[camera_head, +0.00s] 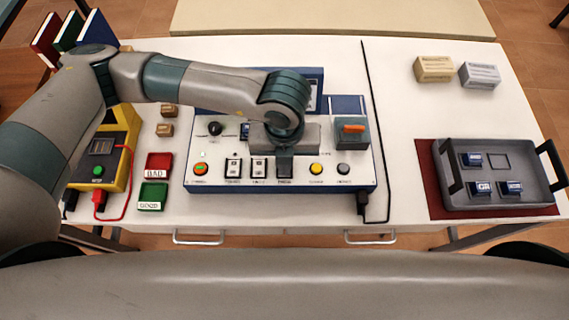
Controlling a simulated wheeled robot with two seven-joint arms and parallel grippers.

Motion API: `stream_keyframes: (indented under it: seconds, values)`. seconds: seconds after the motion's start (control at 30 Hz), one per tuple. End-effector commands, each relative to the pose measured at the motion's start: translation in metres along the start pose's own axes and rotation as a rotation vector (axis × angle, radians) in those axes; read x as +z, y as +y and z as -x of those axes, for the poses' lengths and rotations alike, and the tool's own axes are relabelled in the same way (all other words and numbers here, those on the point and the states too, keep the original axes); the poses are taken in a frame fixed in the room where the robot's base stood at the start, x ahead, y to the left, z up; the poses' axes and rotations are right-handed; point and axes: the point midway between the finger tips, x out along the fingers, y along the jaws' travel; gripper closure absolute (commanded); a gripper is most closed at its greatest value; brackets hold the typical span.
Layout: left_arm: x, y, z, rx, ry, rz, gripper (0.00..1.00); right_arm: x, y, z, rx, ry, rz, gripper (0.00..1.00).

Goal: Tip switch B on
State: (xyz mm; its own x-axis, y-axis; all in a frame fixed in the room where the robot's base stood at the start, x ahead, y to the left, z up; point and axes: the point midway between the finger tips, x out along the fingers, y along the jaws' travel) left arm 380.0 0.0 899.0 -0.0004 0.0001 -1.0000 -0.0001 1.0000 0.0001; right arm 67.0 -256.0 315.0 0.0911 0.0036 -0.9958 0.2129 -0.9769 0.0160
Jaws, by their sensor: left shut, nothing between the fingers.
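A blue-edged test panel (210,177) with a light face stands on the table in the middle. Its front row holds white-framed rocker switches, one at the left (233,168) and one in the middle (258,168). The labels are too blurred for me to tell which is switch B, or which way each is tipped. My left gripper (284,170) points down over the panel, right of the middle switch. Its dark fingers are shut and empty and hide what lies beneath. I cannot tell whether they touch the panel. My right gripper is out of view.
An orange-topped block (352,132) stands at the panel's right end. A grey tray (500,198) and two small boxes (433,69) are right. A black cable (373,110) runs between.

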Motion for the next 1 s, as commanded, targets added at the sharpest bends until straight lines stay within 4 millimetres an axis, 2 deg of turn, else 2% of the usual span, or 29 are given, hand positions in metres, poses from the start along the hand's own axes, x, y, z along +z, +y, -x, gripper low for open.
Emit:
stream_keyframes:
  seconds: [1.0]
  values:
    - [0.0, 0.0, 0.066, -0.001, -0.001, 0.0, 1.0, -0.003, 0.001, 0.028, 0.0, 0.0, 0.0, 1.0]
